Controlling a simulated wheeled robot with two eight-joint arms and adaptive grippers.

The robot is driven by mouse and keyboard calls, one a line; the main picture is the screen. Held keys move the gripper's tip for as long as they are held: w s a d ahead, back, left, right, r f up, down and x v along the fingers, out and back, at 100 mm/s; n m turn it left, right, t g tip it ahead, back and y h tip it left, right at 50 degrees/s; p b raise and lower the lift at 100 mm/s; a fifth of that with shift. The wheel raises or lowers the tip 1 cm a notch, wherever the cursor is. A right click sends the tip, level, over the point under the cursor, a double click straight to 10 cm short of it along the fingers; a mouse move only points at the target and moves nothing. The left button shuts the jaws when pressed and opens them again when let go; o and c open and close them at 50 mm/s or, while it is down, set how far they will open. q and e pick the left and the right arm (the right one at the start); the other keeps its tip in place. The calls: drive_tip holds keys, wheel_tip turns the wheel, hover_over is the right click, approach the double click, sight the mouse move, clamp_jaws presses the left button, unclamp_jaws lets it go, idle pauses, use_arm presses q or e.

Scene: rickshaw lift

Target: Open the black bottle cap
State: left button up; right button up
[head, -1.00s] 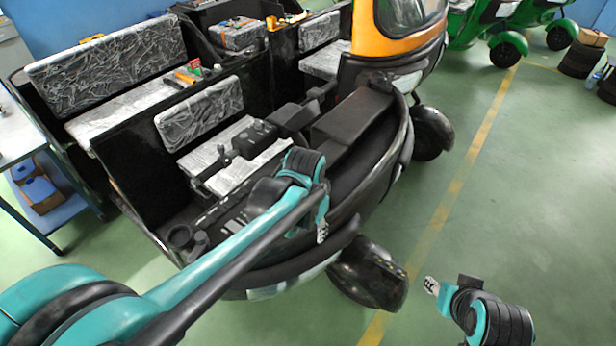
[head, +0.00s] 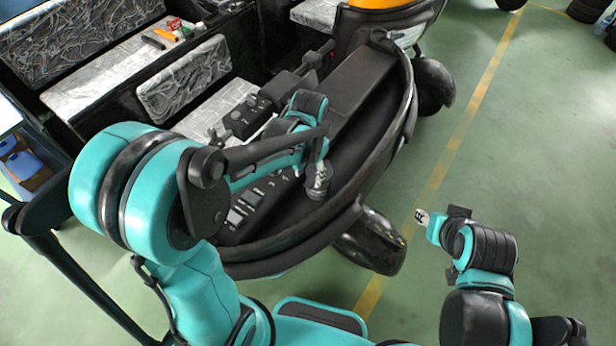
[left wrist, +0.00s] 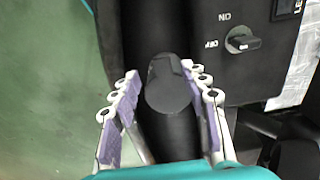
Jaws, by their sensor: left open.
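A round black cap (left wrist: 168,92) with a raised ridge sits on a black cylindrical body in the left wrist view. My left gripper (left wrist: 160,76) is open, with one white, purple-padded finger on each side of the cap. I cannot tell whether the pads touch it. In the head view my left gripper (head: 318,180) points down over the front of the rickshaw (head: 345,150), and the cap is not distinguishable there. My right gripper (head: 422,216) is over the floor to the right, clear of the rickshaw; its fingers are too small to read.
A panel with a black knob (left wrist: 243,42) lies right of the cap in the left wrist view. The front wheel (head: 372,242) stands near my base. Padded seats (head: 185,78) fill the back left. Green floor (head: 540,150) is clear to the right.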

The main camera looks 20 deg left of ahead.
sight(309, 184)
use_arm(q)
drive_tip(key=f, duration=0.3)
drive_tip(key=shift+w+f, duration=0.25)
drive_tip(key=shift+f, duration=0.15)
drive_tip(key=shift+s, duration=0.1)
drive_tip(key=shift+c, duration=0.3)
clamp_jaws()
drive_tip(key=shift+r, duration=0.1)
